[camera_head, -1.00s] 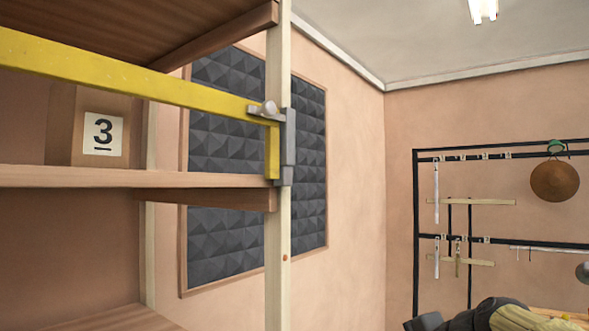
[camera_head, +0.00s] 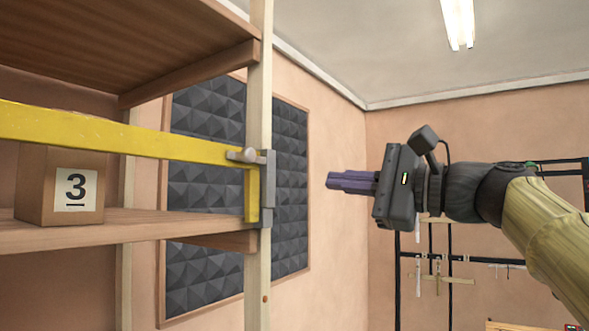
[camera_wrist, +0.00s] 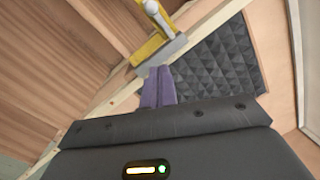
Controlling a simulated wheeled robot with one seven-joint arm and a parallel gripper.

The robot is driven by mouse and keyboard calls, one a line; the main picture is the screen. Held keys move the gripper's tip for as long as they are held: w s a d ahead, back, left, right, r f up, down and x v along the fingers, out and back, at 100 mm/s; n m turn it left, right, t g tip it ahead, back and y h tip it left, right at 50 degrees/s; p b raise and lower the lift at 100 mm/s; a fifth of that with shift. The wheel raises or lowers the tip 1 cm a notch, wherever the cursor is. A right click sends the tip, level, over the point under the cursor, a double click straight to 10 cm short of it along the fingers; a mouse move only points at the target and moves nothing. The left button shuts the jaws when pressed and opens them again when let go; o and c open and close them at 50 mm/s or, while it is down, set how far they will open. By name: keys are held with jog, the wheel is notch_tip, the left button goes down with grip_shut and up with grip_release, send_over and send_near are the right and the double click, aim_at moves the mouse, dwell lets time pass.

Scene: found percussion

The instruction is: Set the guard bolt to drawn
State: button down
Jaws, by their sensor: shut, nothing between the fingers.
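The yellow guard bar (camera_head: 100,131) runs across the front of the shelf to a grey metal bracket (camera_head: 268,188) on the pale upright. The guard bolt (camera_head: 246,155), a small grey pin with a round knob, sits at the bar's right end by the bracket. In the wrist view the yellow bar (camera_wrist: 147,50) and the grey bracket (camera_wrist: 160,52) show beyond the fingertips. My gripper (camera_head: 332,181) is shut and empty, to the right of the bolt and apart from it in the head view. Its purple fingers (camera_wrist: 158,88) point toward the bracket in the wrist view.
A cardboard box (camera_head: 40,186) marked 3 stands on the shelf board (camera_head: 130,229) behind the bar. A dark foam panel (camera_head: 205,130) hangs on the wall behind the upright (camera_head: 258,70). A black rack (camera_head: 460,258) stands at the far right wall.

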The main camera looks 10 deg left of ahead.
jog(key=p, duration=0.6)
send_near(257, 158)
jog(key=w+a+f, duration=0.2)
jog(key=a, duration=0.1)
jog(key=s+a+p, duration=0.1)
jog(key=s+a+r+p, duration=0.1)
jog(key=shift+s+r, duration=0.1)
jog(key=shift+s, duration=0.2)
jog(key=shift+s, duration=0.15)
jog(key=shift+b, duration=0.3)
